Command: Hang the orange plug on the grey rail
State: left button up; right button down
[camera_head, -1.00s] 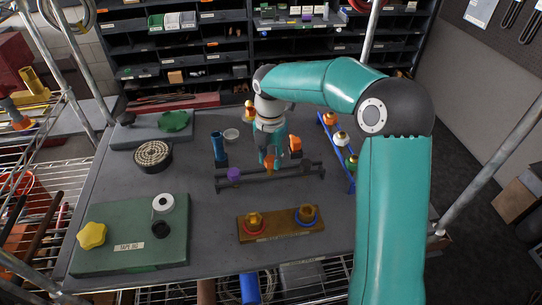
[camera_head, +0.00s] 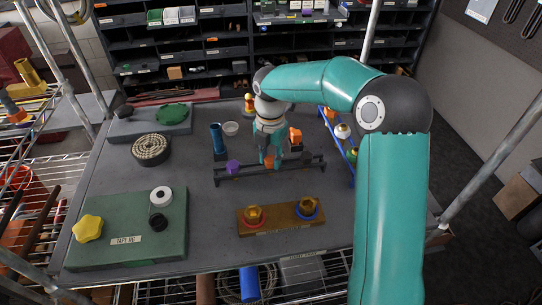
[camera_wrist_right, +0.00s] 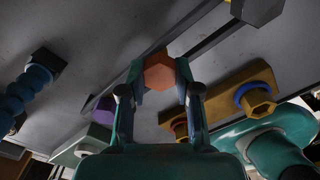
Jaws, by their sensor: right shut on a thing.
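The orange plug (camera_head: 269,163) is between the fingers of my right gripper (camera_head: 270,158), which is shut on it. In the right wrist view the plug's six-sided orange end (camera_wrist_right: 160,70) shows between the two fingertips (camera_wrist_right: 158,82). The grey rail (camera_head: 308,165) is a dark, low bar on the table, and the plug is right at its middle in the head view. I cannot tell whether the plug touches the rail. A purple plug (camera_head: 233,167) is on the rail to the left, also visible in the wrist view (camera_wrist_right: 103,110). My left gripper is not in view.
A blue ribbed post (camera_head: 217,137) and another orange piece (camera_head: 295,134) stand behind the rail. A blue rail (camera_head: 351,172) with several plugs is to the right. A brown board (camera_head: 281,225) with two brass-coloured pieces is in front, and a green board (camera_head: 120,255) at front left.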

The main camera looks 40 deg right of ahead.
aim_at(270, 159)
jog(key=c, duration=0.7)
grip_release()
notch_tip(270, 159, up, 6)
jog(key=p, duration=0.5)
jog(key=shift+p, duration=0.3)
jog(key=shift+r, duration=5.9)
